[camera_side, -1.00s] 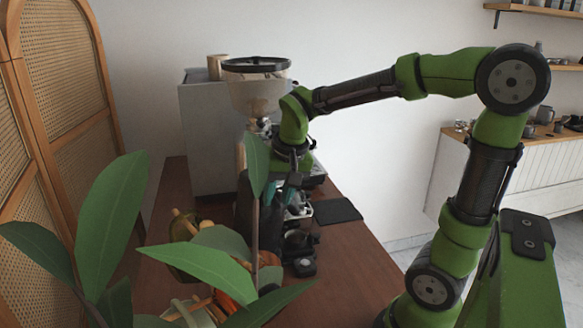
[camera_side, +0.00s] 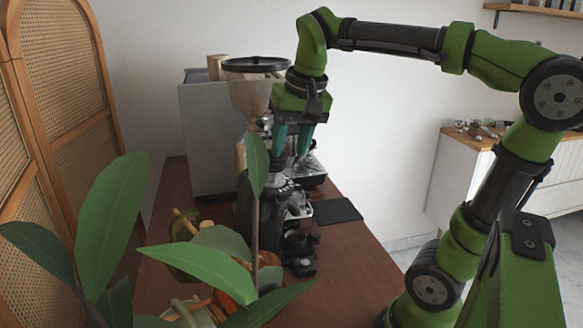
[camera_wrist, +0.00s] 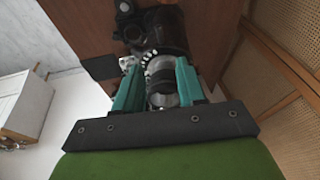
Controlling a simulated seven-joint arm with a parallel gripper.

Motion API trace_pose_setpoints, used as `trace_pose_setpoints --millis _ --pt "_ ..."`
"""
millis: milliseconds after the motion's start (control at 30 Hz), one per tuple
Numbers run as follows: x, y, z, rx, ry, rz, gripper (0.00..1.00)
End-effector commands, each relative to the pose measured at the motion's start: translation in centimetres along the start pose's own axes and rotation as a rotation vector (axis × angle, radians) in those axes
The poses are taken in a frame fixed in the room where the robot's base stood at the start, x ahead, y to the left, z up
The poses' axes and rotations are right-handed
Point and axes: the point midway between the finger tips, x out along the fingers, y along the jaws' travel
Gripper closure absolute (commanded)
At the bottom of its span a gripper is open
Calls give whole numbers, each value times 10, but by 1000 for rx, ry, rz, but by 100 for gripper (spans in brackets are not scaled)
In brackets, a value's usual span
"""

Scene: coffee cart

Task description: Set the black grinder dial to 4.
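The black grinder (camera_side: 264,225) stands on the wooden counter, partly hidden by plant leaves in the side view. In the wrist view, its dark body (camera_wrist: 170,25) lies ahead of the fingers, with a dial ring (camera_wrist: 151,62) carrying white marks. The dial's setting is too small to read. My gripper (camera_side: 291,152) is above the grinder with its two teal fingers apart and pointing down. In the wrist view, my gripper (camera_wrist: 158,68) frames the dial area with nothing visibly held. The fingers look apart from the dial in the side view.
A clear hopper with a black rim (camera_side: 250,90) stands behind my gripper, beside a grey box-shaped machine (camera_side: 210,140). A dark mat (camera_side: 337,211) lies right of the grinder. Large plant leaves (camera_side: 205,268) fill the front left. Bare counter (camera_side: 350,265) shows at the front right.

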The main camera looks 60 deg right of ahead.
Motion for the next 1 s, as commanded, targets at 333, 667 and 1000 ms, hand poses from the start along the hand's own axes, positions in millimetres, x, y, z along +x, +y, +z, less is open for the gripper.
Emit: trace_pose_setpoints --millis 333,667,1000 --pt "-39 0 0 -1 0 -1 60" --pt "-40 0 0 -3 2 0 60" --pt "22 -8 32 -225 96 -169 60"
